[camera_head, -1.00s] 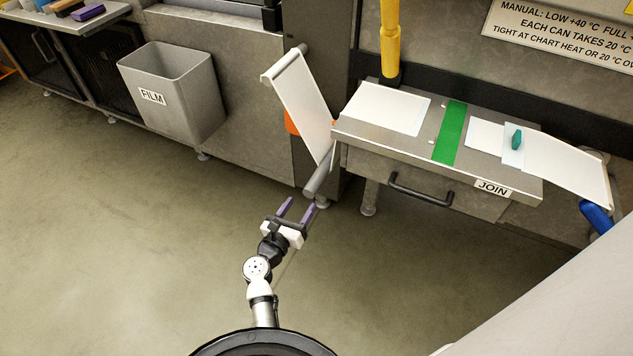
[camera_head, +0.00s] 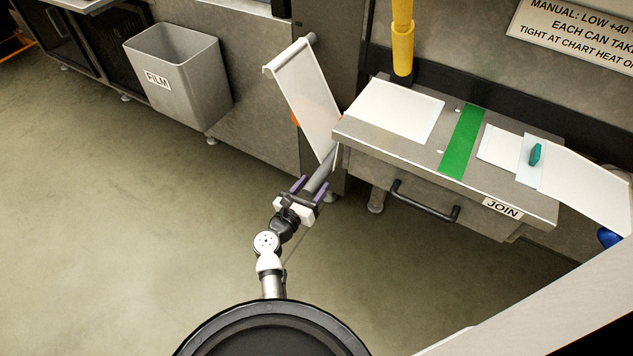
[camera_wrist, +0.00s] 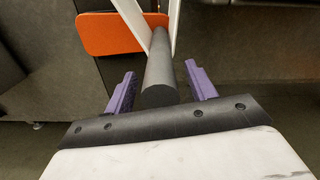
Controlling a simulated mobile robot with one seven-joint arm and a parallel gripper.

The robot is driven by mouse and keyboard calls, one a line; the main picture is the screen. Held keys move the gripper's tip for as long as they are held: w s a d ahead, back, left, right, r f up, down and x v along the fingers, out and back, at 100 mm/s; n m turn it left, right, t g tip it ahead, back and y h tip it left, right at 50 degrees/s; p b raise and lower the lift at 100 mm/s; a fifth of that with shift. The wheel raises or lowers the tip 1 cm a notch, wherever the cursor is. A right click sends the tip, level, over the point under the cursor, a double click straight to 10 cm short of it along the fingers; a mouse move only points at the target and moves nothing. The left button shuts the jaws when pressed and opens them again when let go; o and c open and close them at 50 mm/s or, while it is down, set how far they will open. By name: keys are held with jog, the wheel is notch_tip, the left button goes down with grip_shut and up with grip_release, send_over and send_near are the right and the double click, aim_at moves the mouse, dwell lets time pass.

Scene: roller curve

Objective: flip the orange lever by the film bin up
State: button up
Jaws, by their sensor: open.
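An orange panel (camera_wrist: 108,33), flat with rounded corners, shows at the top left of the wrist view. In the head view only a sliver of the orange part (camera_head: 296,119) shows, behind a white sheet; I cannot tell its full shape or whether it is the lever. The grey film bin (camera_head: 180,80), labelled FILM, stands to its left. My gripper (camera_head: 310,182) is open, with purple fingers on either side of a dark grey roller end (camera_wrist: 160,82). The roller lies between the fingers, apparently with gaps on both sides. The orange panel is beyond the left finger.
The white sheet (camera_head: 302,95) slants down to the grey roller. A metal bench (camera_head: 375,142) labelled JOIN, with a black handle (camera_head: 425,203), stands to the right. A yellow pipe (camera_head: 402,45) hangs above it. Floor on the left is clear.

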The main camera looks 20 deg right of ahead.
jog(key=shift+c, duration=0.5)
grip_shut()
jog(key=shift+r+n+p, duration=0.5)
jog(key=shift+r+p, duration=0.4)
jog(key=shift+p, duration=0.2)
jog(key=w+a+r+n+p, duration=0.3)
jog(key=r+n+p, duration=0.3)
jog(key=r+p, duration=0.3)
jog(key=shift+w+a+r+p, duration=0.2)
jog(key=shift+w+r+p, duration=0.2)
jog(key=shift+w+p, duration=0.55)
jog(key=shift+s, duration=0.15)
jog(key=shift+o, duration=0.5)
grip_release()
